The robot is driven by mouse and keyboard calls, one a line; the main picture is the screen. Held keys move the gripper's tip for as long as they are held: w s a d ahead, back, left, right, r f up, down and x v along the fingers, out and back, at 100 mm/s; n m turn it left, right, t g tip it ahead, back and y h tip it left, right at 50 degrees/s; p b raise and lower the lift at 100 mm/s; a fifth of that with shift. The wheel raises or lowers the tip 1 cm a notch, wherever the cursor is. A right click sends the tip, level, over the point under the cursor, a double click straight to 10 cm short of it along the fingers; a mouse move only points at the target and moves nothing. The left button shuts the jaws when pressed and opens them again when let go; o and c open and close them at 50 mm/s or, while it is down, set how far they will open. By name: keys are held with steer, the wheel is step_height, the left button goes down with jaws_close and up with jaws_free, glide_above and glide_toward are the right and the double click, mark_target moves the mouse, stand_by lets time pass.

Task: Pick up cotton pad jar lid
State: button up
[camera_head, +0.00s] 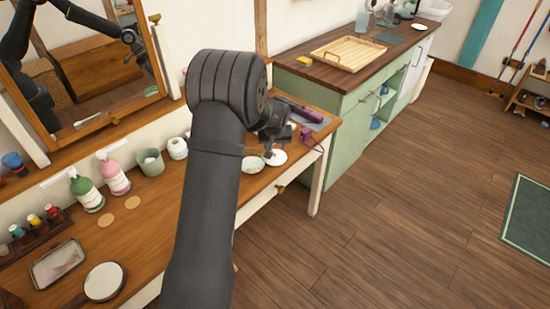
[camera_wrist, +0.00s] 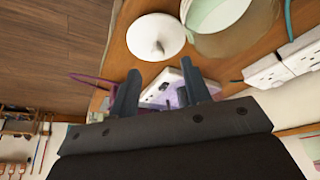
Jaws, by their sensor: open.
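The cotton pad jar lid is a white round disc with a small knob on top (camera_wrist: 150,45), lying on the wooden table in the wrist view. It also shows in the head view (camera_head: 277,158), just below my gripper. The open jar (camera_wrist: 222,28), pale with a greenish rim, stands right beside it; in the head view it appears as a whitish round shape (camera_head: 252,165). My gripper (camera_wrist: 160,68) is open and empty, its two dark fingers apart. In the wrist view the fingertips lie just below the lid's image, apart from it.
A purple styling tool (camera_head: 305,113) on a grey mat lies behind the gripper, with a purple cord at the table edge. Wall sockets (camera_wrist: 270,70) are near the jar. A green cup (camera_head: 151,162), pump bottles (camera_head: 86,190) and a wall mirror stand to the left.

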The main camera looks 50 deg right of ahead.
steer(key=shift+d+x, duration=0.2)
steer(key=shift+x, duration=2.5)
jaws_close()
steer(key=shift+r, duration=0.15)
step_height(320, 180, up, 4)
steer(key=shift+f, duration=0.2)
steer(key=s+r, duration=0.7)
steer(key=s, duration=0.4)
glide_toward(275, 153)
steer(key=w+a+r, duration=0.4)
steer(key=w+a, duration=0.1)
steer(key=w, duration=0.2)
steer(key=shift+a, duration=0.4)
steer(key=shift+r, duration=0.15)
